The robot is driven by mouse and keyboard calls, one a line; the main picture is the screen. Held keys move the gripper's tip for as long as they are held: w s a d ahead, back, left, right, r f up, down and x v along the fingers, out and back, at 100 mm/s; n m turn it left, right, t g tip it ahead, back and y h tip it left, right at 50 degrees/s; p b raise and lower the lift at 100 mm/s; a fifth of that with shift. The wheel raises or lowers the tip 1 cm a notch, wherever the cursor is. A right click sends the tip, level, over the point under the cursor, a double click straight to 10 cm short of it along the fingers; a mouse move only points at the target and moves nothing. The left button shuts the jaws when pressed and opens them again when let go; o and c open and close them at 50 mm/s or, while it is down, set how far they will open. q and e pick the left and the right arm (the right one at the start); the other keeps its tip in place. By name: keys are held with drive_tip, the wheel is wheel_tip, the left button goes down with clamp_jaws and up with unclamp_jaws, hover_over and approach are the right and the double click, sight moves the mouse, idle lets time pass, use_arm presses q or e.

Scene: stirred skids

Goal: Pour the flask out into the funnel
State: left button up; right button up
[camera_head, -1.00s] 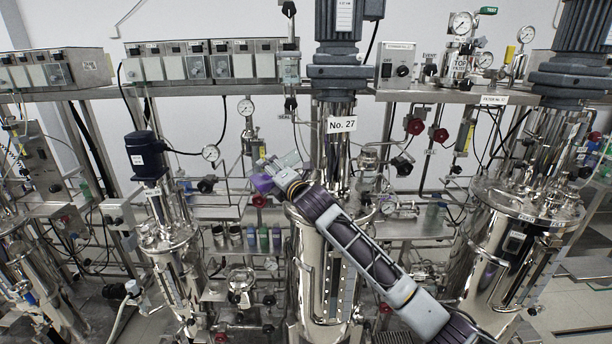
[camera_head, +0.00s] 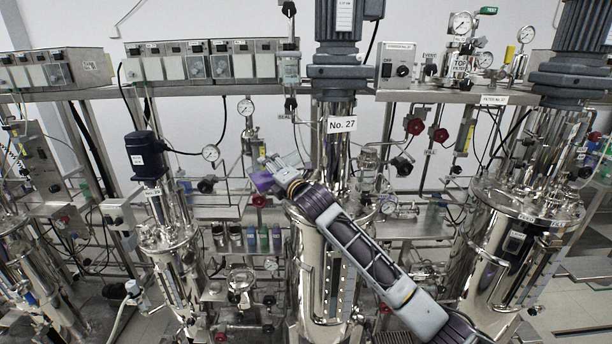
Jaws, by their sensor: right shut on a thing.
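My right arm comes in from the lower right and reaches up and left across the No. 27 vessel. My right gripper (camera_head: 270,170) is at its end, left of that vessel's column. It is shut on a small purple thing, which I take to be the flask (camera_head: 262,182). The gripper and wrist hide part of it, and its mouth and contents cannot be made out. I cannot make out the funnel for certain. My left gripper is not in view.
The shiny No. 27 vessel (camera_head: 308,262) stands behind my right forearm. Small bottles (camera_head: 263,238) stand on a rack below the gripper. A steel vessel with a blue motor (camera_head: 146,156) stands left, another large vessel (camera_head: 500,250) right. Pipes and gauges crowd the back.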

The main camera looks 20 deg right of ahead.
drive_tip(key=shift+r, duration=0.15)
drive_tip(key=shift+r+m, duration=0.25)
drive_tip(key=shift+m, duration=0.35)
idle(0.4)
drive_tip(key=shift+r+m, duration=0.4)
drive_tip(key=shift+m, duration=0.1)
drive_tip(key=shift+r+m, duration=0.2)
drive_tip(key=shift+m, duration=0.1)
idle(0.4)
drive_tip(key=shift+r+m, duration=0.25)
drive_tip(key=shift+m, duration=0.05)
drive_tip(key=shift+w+d+r+m, duration=0.1)
drive_tip(key=shift+d+r+m, duration=0.15)
drive_tip(key=shift+r+m, duration=0.5)
drive_tip(key=shift+w+d+r+m, duration=0.1)
drive_tip(key=shift+d+r+m, duration=0.25)
drive_tip(key=shift+m, duration=0.7)
idle(3.5)
